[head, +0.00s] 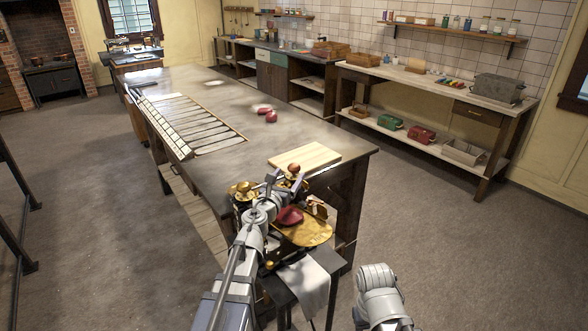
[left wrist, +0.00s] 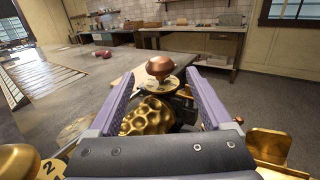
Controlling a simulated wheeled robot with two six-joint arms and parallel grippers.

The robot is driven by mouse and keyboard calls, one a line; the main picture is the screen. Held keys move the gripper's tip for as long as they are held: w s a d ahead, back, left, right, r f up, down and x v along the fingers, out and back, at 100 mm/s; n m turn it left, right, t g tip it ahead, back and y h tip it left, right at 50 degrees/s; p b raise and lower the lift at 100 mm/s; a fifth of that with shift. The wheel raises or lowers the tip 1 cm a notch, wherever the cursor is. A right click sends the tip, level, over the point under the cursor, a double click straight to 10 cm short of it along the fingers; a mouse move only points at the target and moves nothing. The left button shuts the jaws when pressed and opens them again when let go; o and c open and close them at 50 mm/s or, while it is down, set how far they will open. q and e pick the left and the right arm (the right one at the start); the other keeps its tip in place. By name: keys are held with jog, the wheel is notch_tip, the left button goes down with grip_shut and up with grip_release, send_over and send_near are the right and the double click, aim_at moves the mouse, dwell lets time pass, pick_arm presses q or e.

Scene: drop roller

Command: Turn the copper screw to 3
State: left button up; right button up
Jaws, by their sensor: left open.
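The copper screw (left wrist: 160,66) has a rounded copper knob above a round brass dial (left wrist: 158,87); its setting is too small to read. In the head view the knob (head: 294,168) stands on top of the drop roller, near the table's front corner. My left gripper (head: 285,182) is open. In the left wrist view its purple fingers (left wrist: 160,77) spread to either side of the knob, with visible gaps. Brass rollers with round hollows (left wrist: 150,115) show below. My right gripper is not in view; only part of my right arm shows.
A second, brass knob (left wrist: 18,160) sits lower left, beside a dial marked 2 (left wrist: 48,168). A wooden board (head: 305,157) lies on the table (head: 215,85) behind the machine. Dark red lumps (head: 270,116) lie farther back. A white cloth (head: 308,285) hangs in front.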

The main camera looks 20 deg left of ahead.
aim_at(292, 171)
pick_arm(q)
jog(key=w, duration=0.5)
jog(key=shift+w+d, duration=0.2)
jog(key=shift+d, duration=0.05)
grip_shut()
dwell(0.4)
